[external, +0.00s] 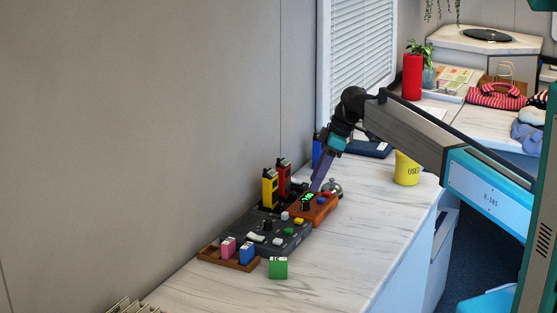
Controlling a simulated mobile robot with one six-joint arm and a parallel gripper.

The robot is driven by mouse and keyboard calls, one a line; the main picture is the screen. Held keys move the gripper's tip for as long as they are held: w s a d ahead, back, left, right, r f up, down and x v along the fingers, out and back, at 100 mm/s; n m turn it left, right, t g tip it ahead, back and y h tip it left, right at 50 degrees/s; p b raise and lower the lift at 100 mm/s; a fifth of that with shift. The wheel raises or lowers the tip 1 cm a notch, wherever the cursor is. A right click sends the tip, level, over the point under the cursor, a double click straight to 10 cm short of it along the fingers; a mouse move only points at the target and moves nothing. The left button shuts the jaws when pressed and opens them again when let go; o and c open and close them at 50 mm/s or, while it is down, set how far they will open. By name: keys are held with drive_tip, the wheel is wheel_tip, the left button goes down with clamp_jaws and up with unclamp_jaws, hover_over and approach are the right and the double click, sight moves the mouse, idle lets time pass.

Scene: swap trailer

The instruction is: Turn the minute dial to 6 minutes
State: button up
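An orange timer box (322,208) sits on the white marbled counter at the right end of a dark control panel (283,240). A small green lit display (309,197) shows on the box, too small to read. A dark round knob (305,206) is just below the display; it may be the minute dial, but its setting cannot be read. My gripper (316,187) points down at the box from above, its purple fingers close to the display and knob. Whether the fingers touch the knob, and whether they are open or shut, cannot be told.
Yellow (270,188) and red (283,176) handheld units stand behind the panel. A brown tray (216,252) holds pink and blue blocks; a green block (278,268) stands in front. A silver bell (332,187) is close behind my gripper. A yellow cup (407,168) stands farther right.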

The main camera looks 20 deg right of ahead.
sight(306, 200)
drive_tip(key=shift+p+x, duration=0.7)
drive_tip(key=shift+x, duration=2.65)
clamp_jaws()
